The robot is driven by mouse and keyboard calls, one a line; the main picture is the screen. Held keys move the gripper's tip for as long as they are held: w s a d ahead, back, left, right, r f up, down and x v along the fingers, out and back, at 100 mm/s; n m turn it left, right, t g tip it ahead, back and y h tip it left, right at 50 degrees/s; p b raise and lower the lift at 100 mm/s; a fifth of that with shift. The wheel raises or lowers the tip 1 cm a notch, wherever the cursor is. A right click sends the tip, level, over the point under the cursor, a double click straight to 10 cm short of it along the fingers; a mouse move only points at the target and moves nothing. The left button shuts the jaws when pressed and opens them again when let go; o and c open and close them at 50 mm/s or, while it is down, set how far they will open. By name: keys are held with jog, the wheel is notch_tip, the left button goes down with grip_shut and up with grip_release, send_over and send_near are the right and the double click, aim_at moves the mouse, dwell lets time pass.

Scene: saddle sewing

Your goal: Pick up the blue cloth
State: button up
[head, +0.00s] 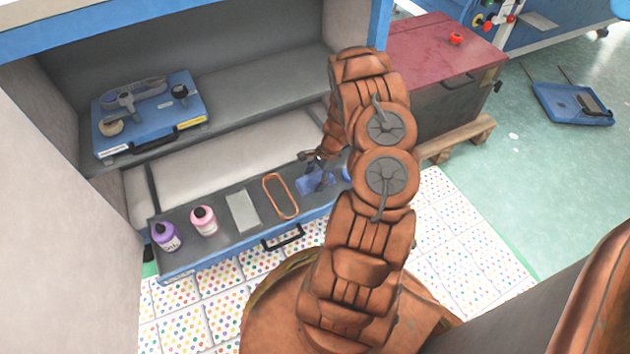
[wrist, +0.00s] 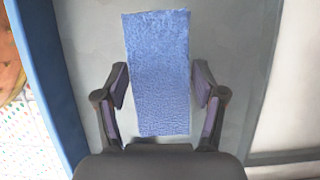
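The blue cloth (wrist: 158,75) is a flat textured rectangle lying on the grey drawer surface in the wrist view. My gripper (wrist: 160,88) is open, with one finger on each side of the cloth and a gap between each finger and the cloth's edge. The near end of the cloth reaches close to the gripper's palm. In the head view the cloth (head: 312,186) lies at the right part of the open drawer, partly hidden under my gripper (head: 318,170). The height of the fingers above the drawer is hard to tell.
A blue case (head: 190,110) sits on the shelf above. A red-topped chest (head: 430,50) stands at the right.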

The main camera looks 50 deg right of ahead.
aim_at(315, 178)
jog(key=c, duration=0.8)
jog(key=shift+o, duration=0.2)
notch_tip(315, 178, up, 10)
jog(key=p, duration=0.3)
jog(key=shift+p, duration=0.3)
jog(key=o, duration=0.7)
jog(key=c, duration=0.5)
jog(key=shift+o, duration=0.2)
